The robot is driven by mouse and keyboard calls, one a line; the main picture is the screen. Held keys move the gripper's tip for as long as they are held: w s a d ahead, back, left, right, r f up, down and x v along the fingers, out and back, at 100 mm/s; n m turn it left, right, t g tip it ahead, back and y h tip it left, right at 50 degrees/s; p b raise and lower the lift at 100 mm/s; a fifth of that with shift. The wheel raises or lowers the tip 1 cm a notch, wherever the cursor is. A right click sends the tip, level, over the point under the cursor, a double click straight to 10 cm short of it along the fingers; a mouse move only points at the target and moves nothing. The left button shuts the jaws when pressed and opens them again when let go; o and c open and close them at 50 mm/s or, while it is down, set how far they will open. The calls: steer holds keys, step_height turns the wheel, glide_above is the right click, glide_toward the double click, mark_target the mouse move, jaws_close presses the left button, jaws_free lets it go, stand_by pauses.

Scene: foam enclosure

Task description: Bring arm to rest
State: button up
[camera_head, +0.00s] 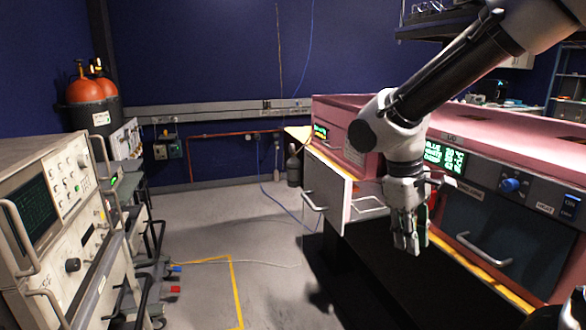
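My arm reaches in from the upper right and bends down at its grey wrist. My gripper (411,246) hangs fingers down in front of the pink bench, over the dark area below it. The fingers look close together, but their gap is too small to judge. I see nothing clearly held between them. The gripper hides part of the bench front behind it.
The pink bench (470,138) has an open white-fronted drawer (325,190) left of my gripper and a dark-fronted unit (505,235) with a handle at right. Grey instrument racks (75,215) stand at left.

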steer(key=s+d+r+m+t+y, duration=0.2)
steer(key=s+d+r+m+t, duration=0.3)
steer(key=s+d, duration=0.5)
step_height(320, 180, up, 3)
steer(key=d+m, duration=0.2)
steer(key=shift+d+y, duration=0.3)
steer(key=shift+d, duration=0.05)
